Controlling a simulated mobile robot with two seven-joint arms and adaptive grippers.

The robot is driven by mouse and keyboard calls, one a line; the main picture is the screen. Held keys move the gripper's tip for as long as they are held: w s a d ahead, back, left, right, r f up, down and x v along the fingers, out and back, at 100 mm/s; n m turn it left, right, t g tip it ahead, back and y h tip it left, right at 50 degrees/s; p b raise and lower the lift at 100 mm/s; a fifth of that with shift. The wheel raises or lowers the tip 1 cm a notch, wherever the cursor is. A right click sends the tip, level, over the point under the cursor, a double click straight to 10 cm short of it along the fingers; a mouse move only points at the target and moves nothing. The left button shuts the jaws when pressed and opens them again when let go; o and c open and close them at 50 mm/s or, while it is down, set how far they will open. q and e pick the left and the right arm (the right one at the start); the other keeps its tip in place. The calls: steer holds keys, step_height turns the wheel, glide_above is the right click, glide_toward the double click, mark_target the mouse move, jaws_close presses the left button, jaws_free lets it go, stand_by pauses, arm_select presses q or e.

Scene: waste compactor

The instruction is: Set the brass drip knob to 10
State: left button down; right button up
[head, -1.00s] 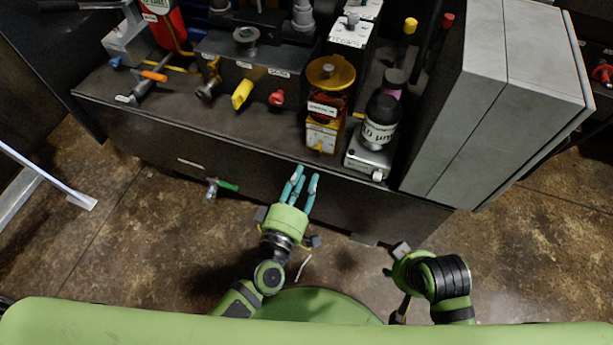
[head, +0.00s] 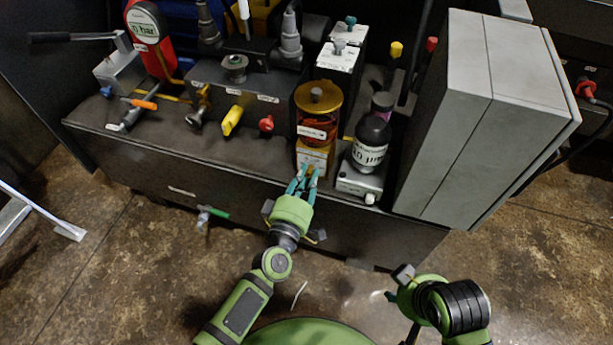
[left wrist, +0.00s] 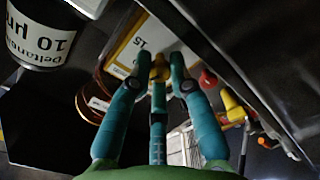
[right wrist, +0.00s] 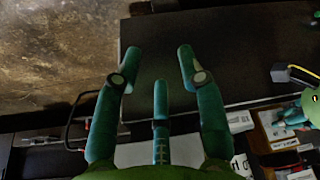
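The brass drip knob (left wrist: 158,68) shows in the left wrist view, on the front of the yellow and white lubricator base, below its amber bowl (head: 318,128). A number 15 shows on the base's label (left wrist: 140,45). My left gripper (head: 309,172) has its fingers partly spread around the knob at the lubricator's front; a small gap seems to show, and contact is not clear. The knob's setting cannot be read. My right gripper (right wrist: 160,65) is open and empty, low at the right, away from the lubricator.
A black bottle marked 10 µm (head: 371,145) stands on a grey block just right of the lubricator. A red knob (head: 266,124) and a yellow handle (head: 232,120) are to its left. A tall grey cabinet (head: 480,120) blocks the right side.

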steer(key=shift+r, duration=0.1)
arm_select(q)
steer(key=shift+r+m+p, duration=0.1)
steer(key=shift+m+p, duration=0.5)
steer(key=shift+m, duration=0.3)
arm_select(e)
steer(key=x, duration=0.3)
steer(key=shift+s+f, duration=0.3)
steer(key=shift+f, duration=0.1)
arm_select(q)
steer(key=c, duration=1.4)
jaws_free()
steer(key=v, duration=1.2)
